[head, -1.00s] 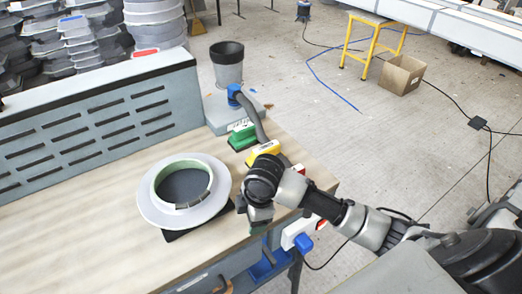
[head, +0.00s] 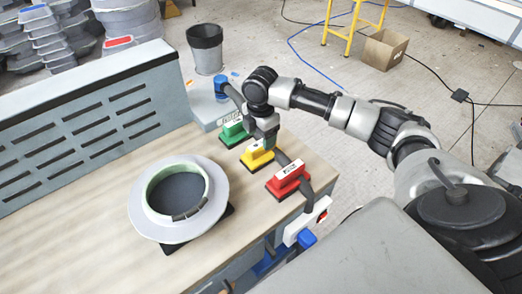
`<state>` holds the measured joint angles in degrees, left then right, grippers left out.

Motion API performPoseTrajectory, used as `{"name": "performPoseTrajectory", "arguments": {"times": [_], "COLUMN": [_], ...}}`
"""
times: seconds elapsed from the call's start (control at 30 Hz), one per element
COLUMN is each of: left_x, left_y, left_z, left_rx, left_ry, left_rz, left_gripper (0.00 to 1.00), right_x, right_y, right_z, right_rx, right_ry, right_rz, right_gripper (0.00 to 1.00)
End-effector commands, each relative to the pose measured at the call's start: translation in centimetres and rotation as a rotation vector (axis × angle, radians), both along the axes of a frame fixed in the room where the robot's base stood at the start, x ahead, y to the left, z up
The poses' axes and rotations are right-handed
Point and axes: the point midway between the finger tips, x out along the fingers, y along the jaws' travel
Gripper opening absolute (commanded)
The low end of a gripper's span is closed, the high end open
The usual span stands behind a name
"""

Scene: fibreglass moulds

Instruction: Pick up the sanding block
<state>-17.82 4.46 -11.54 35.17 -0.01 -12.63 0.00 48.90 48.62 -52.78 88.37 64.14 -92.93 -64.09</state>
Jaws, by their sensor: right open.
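Three sanding blocks stand in a slanting row at the right end of the bench: a green block (head: 234,134), a yellow block (head: 256,156) and a red block (head: 287,181). Each has a dark base and a label on top. My right gripper (head: 269,141) points down over the row, by the yellow block and close to the green one. It is open with nothing seen in it. It hides part of the yellow block, and I cannot tell whether it touches it. My left gripper is out of view.
A pale ring mould (head: 150,222) on a dark mat lies left of the blocks on the wooden bench (head: 95,232). A slotted grey panel (head: 85,130) backs the bench. A dark-rimmed bucket (head: 207,52) stands beyond.

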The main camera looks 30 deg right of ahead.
Motion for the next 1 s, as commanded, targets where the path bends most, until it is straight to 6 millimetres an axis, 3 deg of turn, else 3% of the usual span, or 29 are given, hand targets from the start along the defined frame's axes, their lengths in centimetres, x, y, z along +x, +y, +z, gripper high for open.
{"name": "performPoseTrajectory", "arguments": {"times": [0.4, 0.7, 1.0], "left_x": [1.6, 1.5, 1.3], "left_y": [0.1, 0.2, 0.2], "left_z": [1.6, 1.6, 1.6], "left_rx": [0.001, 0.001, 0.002], "left_ry": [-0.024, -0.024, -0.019], "left_rz": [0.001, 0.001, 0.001], "left_gripper": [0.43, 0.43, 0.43], "right_x": [0.0, 0.0, 0.0], "right_y": [-0.3, -0.3, -0.4], "right_z": [-4.9, -5.6, -5.5], "right_rx": [-0.001, -0.001, -0.001], "right_ry": [0.002, -0.001, -0.001], "right_rz": [0.0, 0.001, 0.001], "right_gripper": [0.66, 0.66, 0.22]}}
